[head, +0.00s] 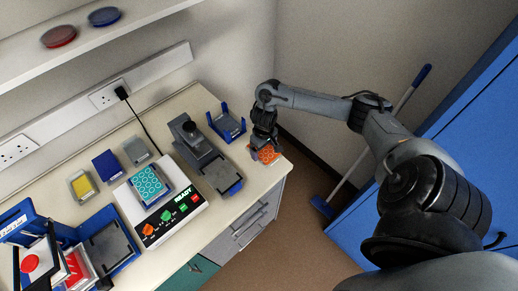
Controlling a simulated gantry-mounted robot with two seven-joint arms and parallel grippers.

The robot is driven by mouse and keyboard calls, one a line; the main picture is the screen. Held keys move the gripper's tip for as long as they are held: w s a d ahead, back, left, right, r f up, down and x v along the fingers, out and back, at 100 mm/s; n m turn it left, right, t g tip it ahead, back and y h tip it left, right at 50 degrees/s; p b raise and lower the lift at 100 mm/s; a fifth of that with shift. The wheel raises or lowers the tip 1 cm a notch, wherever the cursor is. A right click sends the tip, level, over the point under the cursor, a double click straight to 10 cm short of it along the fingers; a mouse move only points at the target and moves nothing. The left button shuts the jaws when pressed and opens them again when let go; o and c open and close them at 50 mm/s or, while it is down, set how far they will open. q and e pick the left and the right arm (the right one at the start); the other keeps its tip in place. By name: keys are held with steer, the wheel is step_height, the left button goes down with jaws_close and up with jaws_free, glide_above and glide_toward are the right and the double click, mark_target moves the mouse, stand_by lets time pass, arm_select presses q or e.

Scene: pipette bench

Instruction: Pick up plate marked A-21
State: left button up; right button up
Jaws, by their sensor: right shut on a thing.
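An orange plate (267,155) with round wells is at the right end of the bench, near its front corner. My right gripper (263,143) points down from above and is shut on this plate. The fingers hide part of the plate, and I cannot tell whether it touches the bench top. A plate with teal wells (148,186) sits on a white device with a READY display. No marking A-21 is readable on any plate. My left gripper is not in view.
A blue-framed holder (227,122) and a grey instrument (205,150) stand just left of my gripper. Yellow (82,186), dark blue (108,166) and grey (136,150) blocks lie along the back. Blue racks crowd the lower left. A broom (380,135) leans at right.

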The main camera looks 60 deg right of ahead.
steer(key=s+r+p, duration=0.1)
steer(key=s+r, duration=0.4)
steer(key=s, duration=0.4)
steer(key=shift+s+d+r, duration=0.25)
steer(key=shift+d+r, duration=0.15)
steer(key=shift+r+p, duration=0.1)
steer(key=shift+p, duration=0.2)
steer(key=shift+r+p, duration=1.45)
steer(key=shift+p, duration=0.6)
